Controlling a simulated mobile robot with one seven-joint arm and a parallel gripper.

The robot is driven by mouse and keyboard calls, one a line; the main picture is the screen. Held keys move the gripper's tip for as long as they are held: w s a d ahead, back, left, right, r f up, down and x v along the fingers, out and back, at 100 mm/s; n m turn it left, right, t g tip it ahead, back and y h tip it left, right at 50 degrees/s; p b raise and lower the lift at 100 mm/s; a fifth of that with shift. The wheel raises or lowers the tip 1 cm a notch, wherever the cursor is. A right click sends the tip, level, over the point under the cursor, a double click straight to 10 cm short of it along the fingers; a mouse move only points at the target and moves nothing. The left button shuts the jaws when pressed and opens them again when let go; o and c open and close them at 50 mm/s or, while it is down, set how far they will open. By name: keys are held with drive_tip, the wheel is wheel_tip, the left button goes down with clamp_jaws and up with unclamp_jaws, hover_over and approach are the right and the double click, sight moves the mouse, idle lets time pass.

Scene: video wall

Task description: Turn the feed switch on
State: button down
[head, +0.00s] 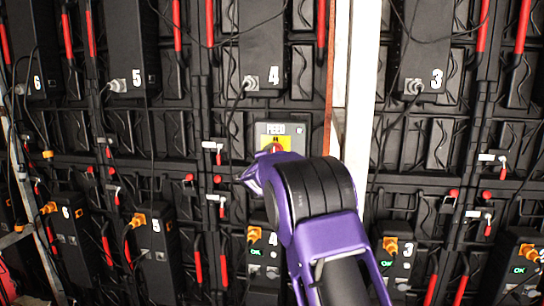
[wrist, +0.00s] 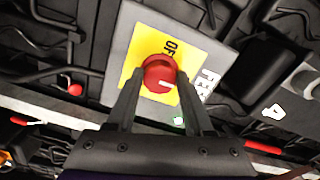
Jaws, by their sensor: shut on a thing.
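The feed switch is a red round knob (wrist: 157,70) on a yellow plate, set on a grey box (head: 302,132) labelled FEED. In the head view the knob (head: 277,149) shows just above my gripper (head: 270,156). In the wrist view my gripper (wrist: 160,82) is shut on the knob, one finger on each side. Dark lettering, partly readable, stands on the yellow plate above the knob. My purple arm hides the area below the box in the head view.
Black panels with numbered units, such as 5 (head: 135,50) and 4 (head: 262,45), fill the wall. Cables hang in front of them. Red-tipped levers (head: 213,145) stick out left of the box. A white upright post (head: 362,90) stands to its right.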

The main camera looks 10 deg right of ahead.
drive_tip(key=shift+m, duration=0.4)
drive_tip(key=shift+c, duration=1.4)
unclamp_jaws()
drive_tip(key=v, duration=1.7)
drive_tip(key=shift+s, duration=0.2)
drive_tip(key=shift+w, duration=0.1)
drive_tip(key=x, duration=1.7)
drive_tip(key=shift+w, duration=0.15)
